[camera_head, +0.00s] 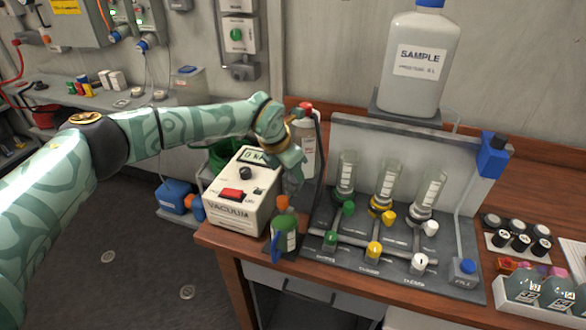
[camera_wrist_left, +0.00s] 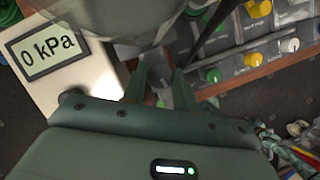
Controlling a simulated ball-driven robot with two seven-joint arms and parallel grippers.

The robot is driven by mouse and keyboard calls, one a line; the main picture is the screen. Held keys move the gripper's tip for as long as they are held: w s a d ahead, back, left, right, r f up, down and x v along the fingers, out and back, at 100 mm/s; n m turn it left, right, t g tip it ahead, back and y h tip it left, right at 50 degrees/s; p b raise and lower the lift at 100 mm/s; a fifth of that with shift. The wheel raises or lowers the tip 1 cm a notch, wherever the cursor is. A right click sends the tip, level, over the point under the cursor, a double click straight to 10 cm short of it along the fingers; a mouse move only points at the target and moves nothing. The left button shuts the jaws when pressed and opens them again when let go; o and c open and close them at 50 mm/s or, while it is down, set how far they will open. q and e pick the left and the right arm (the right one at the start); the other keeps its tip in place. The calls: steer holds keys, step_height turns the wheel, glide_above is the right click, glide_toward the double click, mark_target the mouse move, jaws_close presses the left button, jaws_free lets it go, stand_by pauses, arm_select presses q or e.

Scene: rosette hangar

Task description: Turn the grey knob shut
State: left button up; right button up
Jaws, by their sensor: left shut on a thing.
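My left gripper (camera_head: 292,182) reaches over the bench between the vacuum box (camera_head: 232,205) and the rack of valves (camera_head: 385,245), with its fingers pointing down. In the left wrist view, the two fingers (camera_wrist_left: 161,88) are on either side of a dark grey knob (camera_wrist_left: 159,76) and shut on it. The knob's lower part and marking are hidden, so I cannot tell how far it is turned. In the head view my gripper mostly covers it. The vacuum box display (camera_wrist_left: 47,46) reads 0 kPa. My right gripper is not in view.
A small green bottle (camera_head: 285,228) stands just in front of the gripper, near the bench edge. A tall bottle with a red cap (camera_head: 305,145) stands behind it. Green (camera_head: 330,238), yellow (camera_head: 374,249) and white (camera_head: 420,261) valve knobs sit to the right.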

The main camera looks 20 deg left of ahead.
arm_select(q)
steer(key=shift+w+m+h, duration=0.1)
steer(key=shift+m+h, duration=0.3)
steer(key=shift+m, duration=0.8)
steer(key=shift+g, duration=0.3)
steer(key=shift+a, duration=0.1)
steer(key=o, duration=1)
steer(key=shift+c, duration=0.2)
steer(key=p+v, duration=0.2)
steer(key=v, duration=1.4)
steer(key=shift+r, duration=0.15)
